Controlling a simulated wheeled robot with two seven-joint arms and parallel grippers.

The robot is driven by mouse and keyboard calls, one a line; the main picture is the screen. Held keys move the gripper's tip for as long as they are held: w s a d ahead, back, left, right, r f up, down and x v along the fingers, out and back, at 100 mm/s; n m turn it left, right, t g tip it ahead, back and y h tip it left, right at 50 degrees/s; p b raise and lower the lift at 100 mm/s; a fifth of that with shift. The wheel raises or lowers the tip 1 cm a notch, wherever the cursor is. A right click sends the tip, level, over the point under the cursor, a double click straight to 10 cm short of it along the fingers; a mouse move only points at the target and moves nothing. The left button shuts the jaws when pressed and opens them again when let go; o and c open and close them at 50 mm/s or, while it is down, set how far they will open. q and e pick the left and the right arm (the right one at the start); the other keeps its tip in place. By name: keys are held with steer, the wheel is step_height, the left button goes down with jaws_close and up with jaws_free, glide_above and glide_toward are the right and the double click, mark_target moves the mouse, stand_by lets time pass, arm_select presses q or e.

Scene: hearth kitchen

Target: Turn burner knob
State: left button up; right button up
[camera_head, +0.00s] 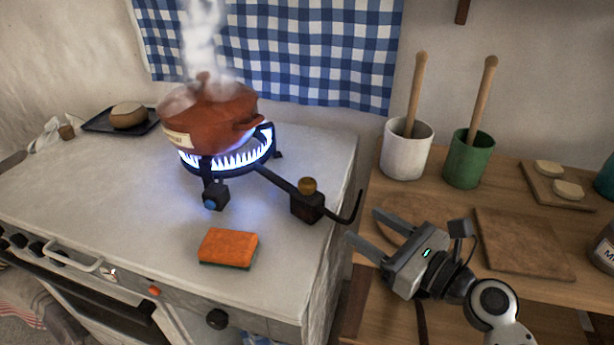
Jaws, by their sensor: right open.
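The burner (236,152) stands on the white stove top, with a ring of blue flame lit. A red-brown lidded pot (211,115) sits on it and steams. A pipe runs from the burner to a dark valve block (307,206) with a round brass-coloured knob (307,185) on top. My right gripper (363,231) is open and empty, with its fingers pointing left. It is right of the knob, near the stove's right edge, and apart from it. My left gripper is not in view.
An orange sponge (228,247) lies on the stove top in front of the burner. A black hose (346,212) curves from the valve towards my right gripper. A white cup (407,150) and a green cup (468,160) stand on the wooden counter, near cutting boards (522,243).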

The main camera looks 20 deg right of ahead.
mark_target(314, 188)
steer(key=shift+m, duration=0.3)
steer(key=x, duration=0.5)
steer(key=p+x, duration=0.1)
steer(key=x, duration=0.4)
steer(key=p+x, duration=0.1)
steer(key=x, duration=0.5)
steer(key=shift+d+r, duration=0.1)
steer(key=shift+r, duration=0.25)
steer(key=c, duration=1)
